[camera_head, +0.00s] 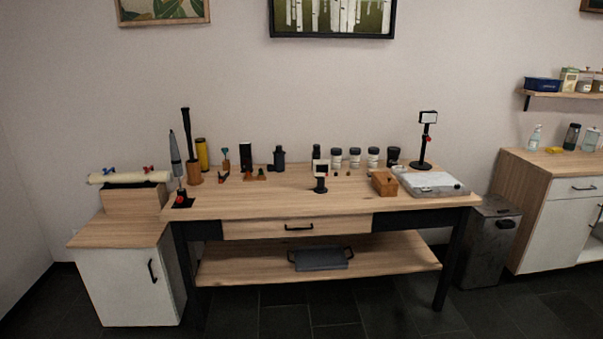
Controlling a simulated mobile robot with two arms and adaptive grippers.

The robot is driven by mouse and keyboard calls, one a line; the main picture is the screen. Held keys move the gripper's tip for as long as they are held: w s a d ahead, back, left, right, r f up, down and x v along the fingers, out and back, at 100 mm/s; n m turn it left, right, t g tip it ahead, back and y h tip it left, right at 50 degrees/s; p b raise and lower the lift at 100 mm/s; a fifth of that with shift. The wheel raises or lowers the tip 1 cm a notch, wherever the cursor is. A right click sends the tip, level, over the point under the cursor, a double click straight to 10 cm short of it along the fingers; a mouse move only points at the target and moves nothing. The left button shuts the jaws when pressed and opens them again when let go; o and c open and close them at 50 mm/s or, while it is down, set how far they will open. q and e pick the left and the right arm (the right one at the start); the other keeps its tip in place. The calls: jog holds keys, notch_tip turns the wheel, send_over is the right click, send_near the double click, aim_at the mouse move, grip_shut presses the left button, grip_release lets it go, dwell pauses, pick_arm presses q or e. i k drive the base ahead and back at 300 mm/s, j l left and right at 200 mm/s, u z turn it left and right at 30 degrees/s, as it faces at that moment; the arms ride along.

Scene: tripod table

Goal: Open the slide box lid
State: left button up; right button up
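A small brown wooden box (384,185), which looks like the slide box, sits on the right part of the wooden table (270,204). It is too small to tell how its lid stands. It is just left of a flat grey-white device (432,185). Neither of my grippers shows in the head view, and nothing is touching the box.
A small black stand with a screen (320,178) is left of the box. A tall black stand (424,140) rises behind the grey-white device. A bin (488,245) stands at right. The table's front middle is clear.

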aim_at(383, 180)
jog(key=i+z, duration=0.25)
jog(key=i, duration=0.2)
jog(key=i+z, duration=0.2)
jog(key=i, duration=0.25)
jog(key=i+j+z, duration=0.25)
jog(key=i, duration=0.2)
jog(key=i+j+z, duration=0.25)
jog(key=i, duration=0.2)
jog(key=i+l+z, duration=0.15)
jog(key=z, duration=0.3)
jog(key=i+l+z, duration=0.1)
jog(key=i+z, duration=0.15)
jog(key=z, duration=0.2)
jog(key=i+z, duration=0.2)
jog(key=z, duration=0.25)
jog(key=i+z, duration=0.25)
jog(key=z, duration=0.2)
jog(key=i+j+z, duration=0.2)
jog(key=z, duration=0.3)
jog(key=i+l+u, duration=0.15)
jog(key=i+u, duration=0.2)
jog(key=i+l+u, duration=0.35)
jog(key=k+j, duration=0.1)
